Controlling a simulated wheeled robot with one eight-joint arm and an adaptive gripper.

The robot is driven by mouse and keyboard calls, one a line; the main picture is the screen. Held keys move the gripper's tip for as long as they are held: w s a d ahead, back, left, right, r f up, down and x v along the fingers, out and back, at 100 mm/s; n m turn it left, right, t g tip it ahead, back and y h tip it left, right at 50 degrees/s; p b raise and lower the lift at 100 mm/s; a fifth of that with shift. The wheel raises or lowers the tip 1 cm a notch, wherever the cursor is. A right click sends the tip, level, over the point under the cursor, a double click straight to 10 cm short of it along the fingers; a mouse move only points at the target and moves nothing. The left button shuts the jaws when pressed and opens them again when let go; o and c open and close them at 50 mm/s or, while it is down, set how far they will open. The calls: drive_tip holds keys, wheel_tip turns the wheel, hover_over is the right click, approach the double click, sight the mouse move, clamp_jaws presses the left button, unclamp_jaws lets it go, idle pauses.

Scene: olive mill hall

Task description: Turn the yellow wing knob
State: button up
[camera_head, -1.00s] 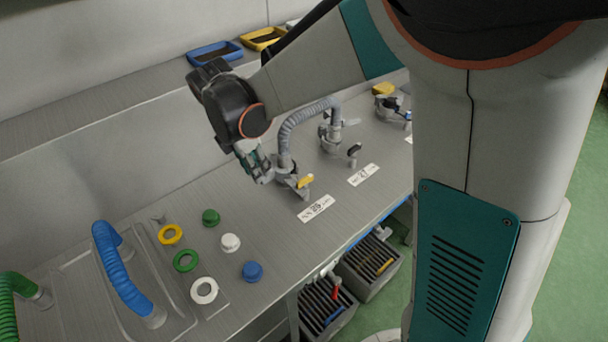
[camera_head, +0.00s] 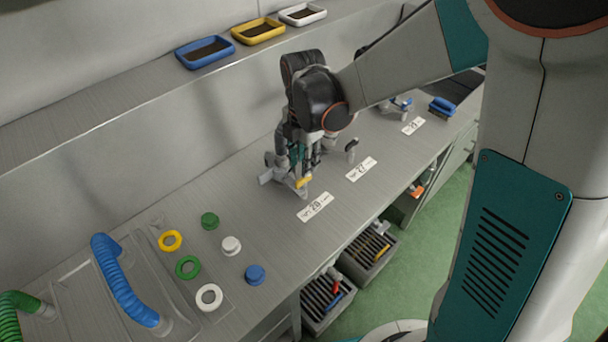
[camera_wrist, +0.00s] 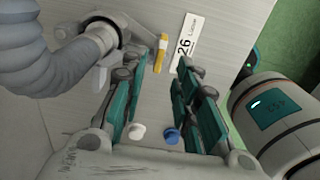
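The yellow wing knob (camera_head: 303,181) sits on the front of a grey valve fitting on the bench, just behind a white number label (camera_head: 315,207). In the wrist view the knob (camera_wrist: 161,50) stands lengthwise at upper middle, just beyond my fingertips, and the label (camera_wrist: 186,45), reading 26, lies right of it. My gripper (camera_wrist: 156,70) is open and empty, its two teal-padded fingers apart. In the head view it points down over the fitting, just above and behind the knob. I cannot tell whether a finger touches the knob. My gripper and wrist hide much of the fitting.
A thick grey hose (camera_wrist: 45,67) joins the fitting, close to my left finger in the wrist view. A dark-handled fitting (camera_head: 351,147) stands to the right. Coloured rings and caps, including a blue cap (camera_head: 255,274), lie left. Bench near the label is clear.

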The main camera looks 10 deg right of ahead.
sight(303, 182)
wheel_tip(303, 182, down, 6)
drive_tip(key=shift+f+b, duration=0.15)
drive_tip(key=shift+b, duration=0.6)
clamp_jaws()
